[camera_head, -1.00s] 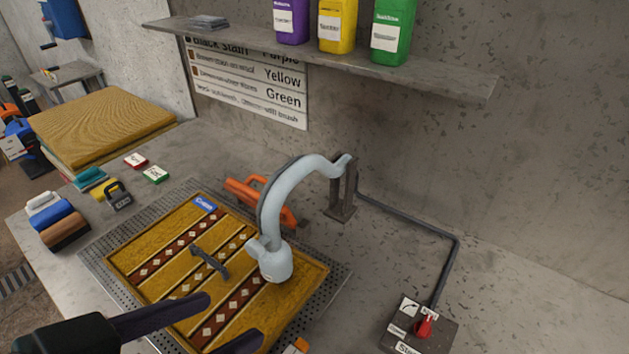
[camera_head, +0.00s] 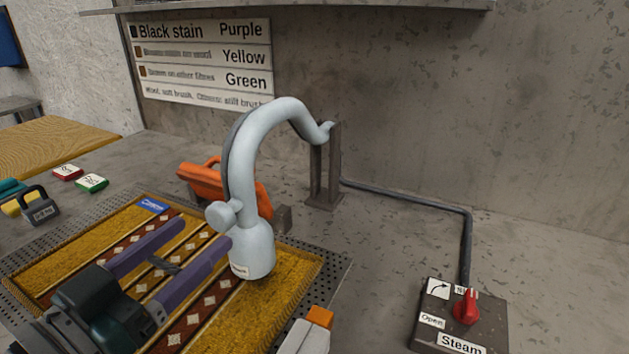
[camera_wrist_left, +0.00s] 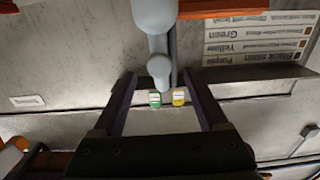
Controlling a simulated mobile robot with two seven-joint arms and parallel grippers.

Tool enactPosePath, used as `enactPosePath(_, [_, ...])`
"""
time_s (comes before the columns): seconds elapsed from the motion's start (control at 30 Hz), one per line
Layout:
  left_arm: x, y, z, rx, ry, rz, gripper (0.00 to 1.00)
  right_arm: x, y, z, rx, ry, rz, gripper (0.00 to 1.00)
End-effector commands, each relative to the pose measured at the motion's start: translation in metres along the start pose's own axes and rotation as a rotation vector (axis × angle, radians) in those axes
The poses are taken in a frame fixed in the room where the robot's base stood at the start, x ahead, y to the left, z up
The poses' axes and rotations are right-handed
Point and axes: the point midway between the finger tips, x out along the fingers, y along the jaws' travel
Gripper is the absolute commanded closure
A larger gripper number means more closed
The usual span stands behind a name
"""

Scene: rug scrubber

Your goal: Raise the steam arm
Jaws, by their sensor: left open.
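The steam arm (camera_head: 262,130) is a pale curved tube hinged on a dark post (camera_head: 324,170). Its nozzle head (camera_head: 252,252) hangs low over the right part of the patterned rug (camera_head: 75,255). A round side knob (camera_head: 219,214) sticks out left from the tube above the head. My left gripper (camera_head: 203,235) is open and empty, its two dark purple fingers over the rug, pointing at the knob and nozzle. In the left wrist view the knob (camera_wrist_left: 158,67) appears between the open fingers (camera_wrist_left: 160,78); contact cannot be told.
The rug lies on a perforated grey tray (camera_head: 330,268). An orange tool (camera_head: 208,182) lies behind the steam arm. A steam control box with a red knob (camera_head: 466,307) stands at right, piped to the post. Small labelled blocks and a weight (camera_head: 38,207) lie at left.

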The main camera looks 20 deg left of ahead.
Motion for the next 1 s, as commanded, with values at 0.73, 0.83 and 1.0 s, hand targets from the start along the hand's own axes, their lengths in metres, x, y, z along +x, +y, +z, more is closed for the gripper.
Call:
enactPosePath(0.73, [0.056,0.001,0.0,-0.001,-0.001,0.002,0.29,0.004,0.001,0.002,-0.005,-0.001,0.004,0.53])
enactPosePath(0.83, [0.056,0.001,0.0,-0.001,-0.001,0.002,0.4,0.004,0.001,0.002,-0.005,-0.001,0.004,0.53])
enactPosePath(1.0, [0.056,0.001,0.0,-0.001,-0.001,0.002,0.59,0.004,0.001,0.002,-0.006,-0.001,0.003,0.53])
